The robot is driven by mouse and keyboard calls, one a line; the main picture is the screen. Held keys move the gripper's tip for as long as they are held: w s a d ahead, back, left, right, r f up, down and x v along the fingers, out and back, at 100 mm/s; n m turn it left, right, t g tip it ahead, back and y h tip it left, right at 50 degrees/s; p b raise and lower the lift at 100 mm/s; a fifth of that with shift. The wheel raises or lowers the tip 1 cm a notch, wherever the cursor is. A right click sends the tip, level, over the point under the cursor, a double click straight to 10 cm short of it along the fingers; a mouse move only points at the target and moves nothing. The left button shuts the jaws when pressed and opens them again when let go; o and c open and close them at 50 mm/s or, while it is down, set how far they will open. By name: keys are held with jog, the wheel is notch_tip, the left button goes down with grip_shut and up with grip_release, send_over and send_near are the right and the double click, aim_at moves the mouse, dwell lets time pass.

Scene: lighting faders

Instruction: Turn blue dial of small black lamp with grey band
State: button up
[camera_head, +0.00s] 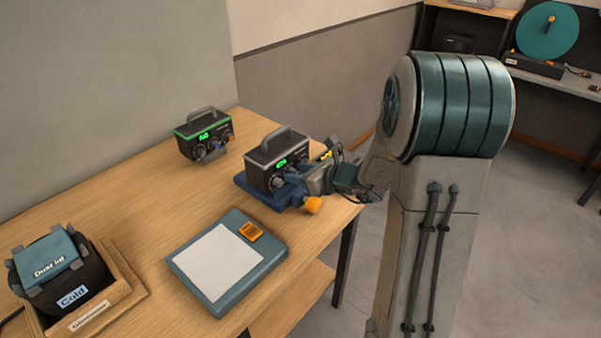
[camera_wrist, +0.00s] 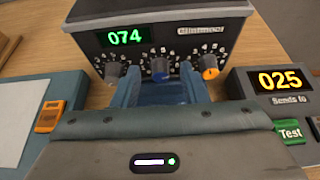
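The small black lamp box with a grey band (camera_head: 277,158) stands on the table with a handle on top. In the wrist view its front (camera_wrist: 168,38) shows a green 074 display. Its blue dial (camera_wrist: 160,69) sits in the middle, with a grey dial (camera_wrist: 117,72) at left and an orange dial (camera_wrist: 209,73) at right. My gripper (camera_wrist: 160,80) is open in front of the blue dial. Its blue fingers point at the panel, one on each side of the dial, with gaps visible; contact cannot be told. In the head view my gripper is partly hidden against the box.
A similar box with a green band (camera_head: 203,133) stands farther back. A teal pad with a white top (camera_head: 218,262) lies in front. A unit showing 025 (camera_wrist: 270,90) stands close at right in the wrist view. A wooden holder (camera_head: 118,290) is at lower left.

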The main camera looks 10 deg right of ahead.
jog(key=shift+c, duration=0.2)
grip_shut()
jog(key=shift+f+b, duration=0.1)
jog(key=shift+b, duration=0.4)
